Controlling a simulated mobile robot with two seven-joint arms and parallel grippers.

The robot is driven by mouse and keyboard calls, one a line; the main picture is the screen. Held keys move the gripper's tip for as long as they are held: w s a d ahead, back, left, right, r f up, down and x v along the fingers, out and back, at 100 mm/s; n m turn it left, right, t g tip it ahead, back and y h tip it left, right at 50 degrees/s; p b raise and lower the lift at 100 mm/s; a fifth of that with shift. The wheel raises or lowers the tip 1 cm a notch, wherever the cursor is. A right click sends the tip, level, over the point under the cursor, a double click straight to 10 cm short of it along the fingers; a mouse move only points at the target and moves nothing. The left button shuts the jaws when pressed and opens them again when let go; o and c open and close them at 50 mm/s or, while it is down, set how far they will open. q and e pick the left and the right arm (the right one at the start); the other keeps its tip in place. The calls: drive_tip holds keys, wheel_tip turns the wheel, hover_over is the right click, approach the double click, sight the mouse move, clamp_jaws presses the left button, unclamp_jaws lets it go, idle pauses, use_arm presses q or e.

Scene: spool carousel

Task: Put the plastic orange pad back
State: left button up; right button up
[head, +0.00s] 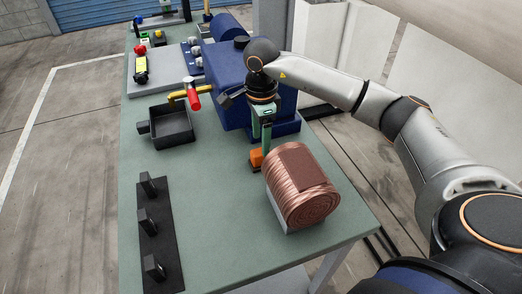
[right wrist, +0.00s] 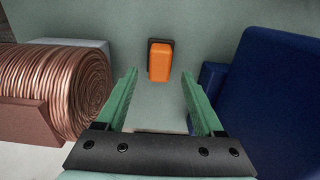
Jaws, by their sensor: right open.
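The orange pad (head: 256,156) lies on the green table beside the copper spool, with a dark part along its edge. It also shows in the right wrist view (right wrist: 160,64), ahead of the fingertips and between them in the picture. My right gripper (head: 267,143) points down over the table close to the pad. In the right wrist view its green fingers (right wrist: 159,74) are spread apart with nothing between them. Whether a finger touches the pad cannot be told. My left gripper is not in view.
The copper spool (head: 301,190) stands close to the right gripper. A large blue machine (head: 222,85) is behind it. A black tray (head: 172,127), a red-handled tool (head: 193,97) and a black strip with three upright blocks (head: 160,225) are to the left. The table's front middle is clear.

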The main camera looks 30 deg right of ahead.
wheel_tip(320, 180, up, 7)
idle(0.3)
drive_tip(key=shift+f, duration=0.15)
